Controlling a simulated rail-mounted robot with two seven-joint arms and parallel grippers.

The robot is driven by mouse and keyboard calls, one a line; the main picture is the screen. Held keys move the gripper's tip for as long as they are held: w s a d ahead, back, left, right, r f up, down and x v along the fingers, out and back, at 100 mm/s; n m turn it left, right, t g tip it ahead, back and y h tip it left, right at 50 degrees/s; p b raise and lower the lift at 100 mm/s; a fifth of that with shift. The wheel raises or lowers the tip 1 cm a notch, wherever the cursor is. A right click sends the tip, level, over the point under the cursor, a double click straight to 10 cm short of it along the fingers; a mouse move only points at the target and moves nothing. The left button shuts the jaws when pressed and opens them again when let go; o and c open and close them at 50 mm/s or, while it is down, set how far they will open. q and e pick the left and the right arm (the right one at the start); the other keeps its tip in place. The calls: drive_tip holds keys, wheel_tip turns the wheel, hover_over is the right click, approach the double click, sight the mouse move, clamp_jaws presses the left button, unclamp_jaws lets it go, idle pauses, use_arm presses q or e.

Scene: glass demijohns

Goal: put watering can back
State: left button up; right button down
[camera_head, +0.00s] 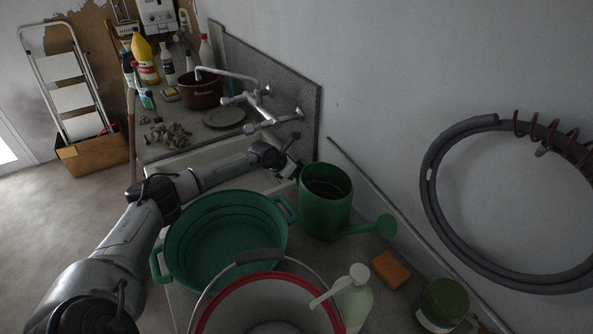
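The green watering can (322,212) stands upright on the counter beside the wall, its spout and round rose (386,226) pointing right. Its open top shows a dark inside. My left arm reaches in from the lower left, over the near side of the sink. My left gripper (291,168) is at the can's upper left, close to its rim. I cannot tell whether its fingers touch the can or its handle, or how far apart they are. My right gripper is not in view.
A green basin (226,262) and a red-rimmed bucket (262,287) crowd the can's near side. A pump bottle (354,300), an orange sponge (390,269) and a green jar (443,303) stand to the right. The tap (262,108) is behind.

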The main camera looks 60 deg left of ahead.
use_arm(q)
drive_tip(key=o, duration=0.4)
drive_tip(key=shift+r, duration=0.2)
drive_tip(key=v, duration=1.2)
drive_tip(key=shift+p, duration=0.4)
